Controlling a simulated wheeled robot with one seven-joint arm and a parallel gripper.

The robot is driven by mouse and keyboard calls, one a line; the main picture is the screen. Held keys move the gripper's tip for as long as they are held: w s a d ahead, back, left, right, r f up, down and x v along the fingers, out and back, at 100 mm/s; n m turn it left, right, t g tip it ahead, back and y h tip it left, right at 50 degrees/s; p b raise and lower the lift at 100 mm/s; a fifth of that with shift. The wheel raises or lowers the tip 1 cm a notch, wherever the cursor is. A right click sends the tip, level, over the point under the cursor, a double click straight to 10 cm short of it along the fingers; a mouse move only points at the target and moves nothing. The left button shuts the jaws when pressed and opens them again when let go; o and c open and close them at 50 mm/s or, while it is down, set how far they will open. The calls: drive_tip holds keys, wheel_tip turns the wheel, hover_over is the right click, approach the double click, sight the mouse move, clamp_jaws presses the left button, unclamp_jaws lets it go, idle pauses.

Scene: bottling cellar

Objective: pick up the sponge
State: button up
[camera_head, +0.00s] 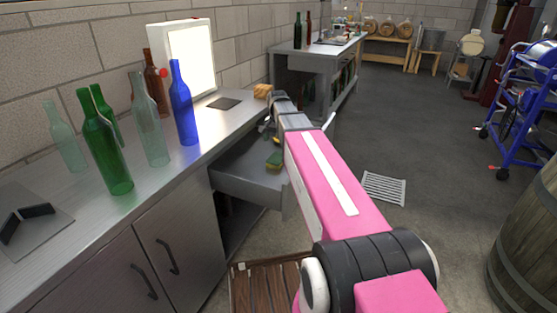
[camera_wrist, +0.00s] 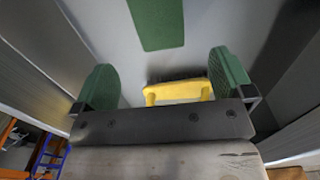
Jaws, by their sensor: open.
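The sponge (camera_head: 274,160), green on top with a yellow side, lies in the open grey drawer (camera_head: 240,182). In the wrist view a flat green rectangle (camera_wrist: 157,22), which looks like the sponge's top, lies on the drawer floor beyond my fingers. My gripper (camera_wrist: 163,72) is open, with its two green-padded fingers wide apart and nothing held. A yellow brush-like thing with dark bristles (camera_wrist: 178,91) shows between the fingers, nearer the palm than the green rectangle. In the head view my gripper is mostly hidden by my pink arm, over the drawer's far part.
The drawer's walls stand close on both sides. The steel counter (camera_head: 203,150) above carries a blue bottle (camera_head: 183,103), green bottles (camera_head: 104,145), clear bottles and a lit panel (camera_head: 187,60). A tan block (camera_head: 262,91) sits at the counter's far end. Open floor lies to the right.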

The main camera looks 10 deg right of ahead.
sight(278, 156)
wheel_tip(278, 156, down, 10)
drive_tip(key=shift+w+d, duration=0.1)
idle(0.5)
drive_tip(key=c, duration=1)
